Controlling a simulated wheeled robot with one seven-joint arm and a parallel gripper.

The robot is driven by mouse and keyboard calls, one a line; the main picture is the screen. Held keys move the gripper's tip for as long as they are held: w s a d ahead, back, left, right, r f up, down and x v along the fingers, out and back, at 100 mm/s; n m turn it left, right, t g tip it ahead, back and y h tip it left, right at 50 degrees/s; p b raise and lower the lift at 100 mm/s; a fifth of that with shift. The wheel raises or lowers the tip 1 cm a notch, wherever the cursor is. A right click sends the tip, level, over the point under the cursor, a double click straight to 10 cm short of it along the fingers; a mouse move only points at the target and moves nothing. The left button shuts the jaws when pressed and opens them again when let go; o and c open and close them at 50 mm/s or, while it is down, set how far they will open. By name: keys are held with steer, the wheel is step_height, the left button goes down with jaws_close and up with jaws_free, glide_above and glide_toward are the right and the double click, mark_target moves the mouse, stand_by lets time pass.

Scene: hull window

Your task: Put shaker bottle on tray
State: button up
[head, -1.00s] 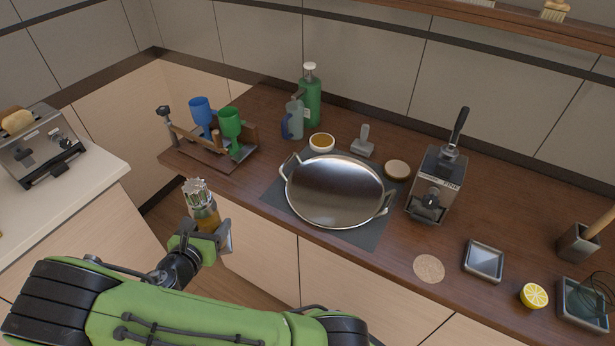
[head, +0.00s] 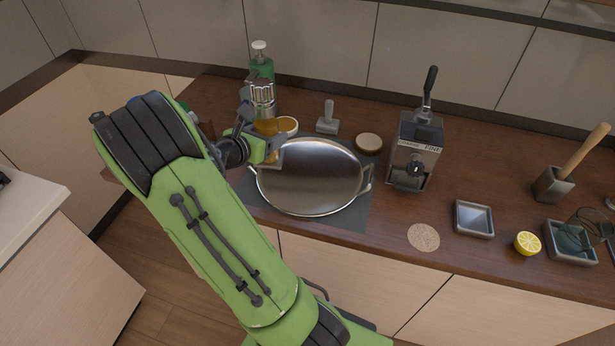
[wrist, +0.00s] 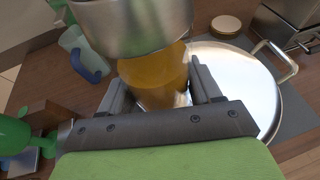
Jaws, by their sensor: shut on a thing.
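In the head view the bottle shows at the tray's back left edge. The tray also shows to the right of the bottle in the wrist view (wrist: 235,85).
The tray lies on a dark mat (head: 350,216). Behind are a green pump bottle (head: 261,68), a small bowl (head: 289,124), a tamper (head: 328,122) and a round lid (head: 369,143). A grinder (head: 415,150) stands right of the tray. A cork coaster (head: 423,237) lies at front right.

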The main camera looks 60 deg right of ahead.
steer(key=s+d+r+m+g+b, duration=0.1)
steer(key=s+d+r+m+g, duration=0.15)
steer(key=s+d, duration=0.45)
steer(key=shift+n, duration=0.35)
steer(key=f+b, duration=0.1)
steer(key=f, duration=0.2)
steer(key=s+f+b, duration=0.1)
steer(key=f, duration=0.2)
steer(key=a+f+b, duration=0.1)
steer(key=f, duration=0.3)
steer(key=shift+s+b, duration=0.25)
steer(key=shift+b, duration=0.1)
steer(key=shift+r, duration=0.15)
steer(key=o, duration=1.5)
